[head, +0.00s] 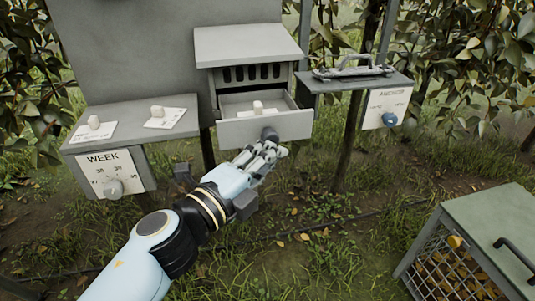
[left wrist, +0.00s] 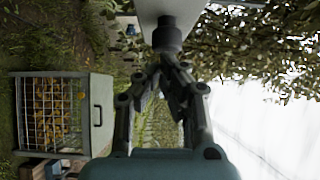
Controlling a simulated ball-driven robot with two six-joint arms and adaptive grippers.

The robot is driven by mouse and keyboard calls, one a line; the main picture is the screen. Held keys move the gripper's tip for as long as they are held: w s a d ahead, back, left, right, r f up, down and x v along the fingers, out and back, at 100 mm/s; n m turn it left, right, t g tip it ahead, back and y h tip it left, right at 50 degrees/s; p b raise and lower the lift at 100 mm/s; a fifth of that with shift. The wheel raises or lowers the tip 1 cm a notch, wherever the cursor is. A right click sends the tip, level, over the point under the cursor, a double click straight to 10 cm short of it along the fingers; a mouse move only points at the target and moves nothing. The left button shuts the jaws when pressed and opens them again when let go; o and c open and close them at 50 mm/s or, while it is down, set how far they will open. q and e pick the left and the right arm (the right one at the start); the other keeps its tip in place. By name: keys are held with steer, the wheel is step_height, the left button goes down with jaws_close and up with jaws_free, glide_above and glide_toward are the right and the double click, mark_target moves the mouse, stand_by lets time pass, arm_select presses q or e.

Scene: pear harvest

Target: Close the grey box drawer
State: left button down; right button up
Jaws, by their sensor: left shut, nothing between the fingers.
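The grey box (head: 250,45) stands at the top centre of the head view, with a sloped lid and a row of dark slots. Its drawer (head: 240,131) is pulled out towards me, and a small pale object (head: 258,106) shows inside it. A dark round knob (head: 269,133) sits on the drawer front; it also shows in the left wrist view (left wrist: 167,36). My left gripper (head: 270,143) is shut and empty, its fingertips right at the knob. I cannot tell whether they touch it. My right gripper is not in view.
A WEEK dial box (head: 118,172) with cards on top stands at left. A shelf with a metal clamp (head: 353,67) and an ANCHOR dial box (head: 388,107) are at right. A mesh-sided crate (head: 490,228) stands lower right. Grass lies below.

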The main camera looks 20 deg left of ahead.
mark_target(266, 112)
arm_select(q)
steer(key=w+a, duration=0.2)
steer(key=w, duration=0.1)
steer(key=w+a, duration=0.3)
steer(key=w, duration=0.1)
steer(key=w+a, duration=0.2)
steer(key=w, duration=0.1)
steer(key=shift+w+a, duration=0.15)
steer(key=shift+w, duration=0.15)
steer(key=shift+w+a+r, duration=0.1)
steer(key=shift+w, duration=0.1)
